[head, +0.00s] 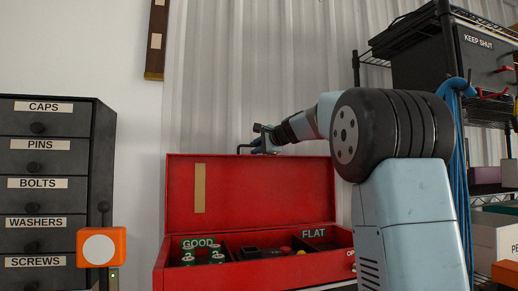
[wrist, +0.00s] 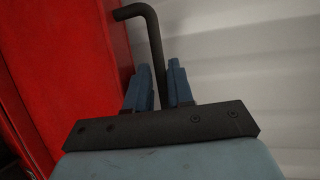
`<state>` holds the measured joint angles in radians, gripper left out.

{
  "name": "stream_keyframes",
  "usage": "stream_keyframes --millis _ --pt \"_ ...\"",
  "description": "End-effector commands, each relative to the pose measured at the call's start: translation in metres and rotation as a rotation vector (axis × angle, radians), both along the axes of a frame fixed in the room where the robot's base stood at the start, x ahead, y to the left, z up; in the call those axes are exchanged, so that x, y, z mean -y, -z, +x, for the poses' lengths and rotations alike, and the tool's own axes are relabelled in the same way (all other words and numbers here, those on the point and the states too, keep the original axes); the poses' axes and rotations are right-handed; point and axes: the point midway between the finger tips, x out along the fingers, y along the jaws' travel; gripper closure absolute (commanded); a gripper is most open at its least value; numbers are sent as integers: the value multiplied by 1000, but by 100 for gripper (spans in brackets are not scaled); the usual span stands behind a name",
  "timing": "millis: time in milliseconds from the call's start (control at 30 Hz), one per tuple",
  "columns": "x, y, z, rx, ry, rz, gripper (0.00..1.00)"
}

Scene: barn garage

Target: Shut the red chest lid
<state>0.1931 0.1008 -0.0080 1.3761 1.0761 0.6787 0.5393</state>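The red chest (head: 258,276) stands low in the head view with its red lid (head: 262,193) raised upright, its inner face bearing a tan strip. My gripper (head: 262,143) is at the lid's top edge, right of its middle, seemingly just behind or above it. In the wrist view, the lid's red surface (wrist: 75,70) fills the left side, beside my gripper's two blue fingers (wrist: 160,85). A dark bent rod (wrist: 152,38) runs up between the fingers and hooks left.
A corrugated wall (head: 260,75) is behind; loaded shelving (head: 480,110) is at the right.

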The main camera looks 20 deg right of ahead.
Motion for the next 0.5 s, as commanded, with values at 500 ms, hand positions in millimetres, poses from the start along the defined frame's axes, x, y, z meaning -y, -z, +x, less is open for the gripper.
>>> stream_keyframes --millis 500 --pt "0 0 1 -1 0 0 100"
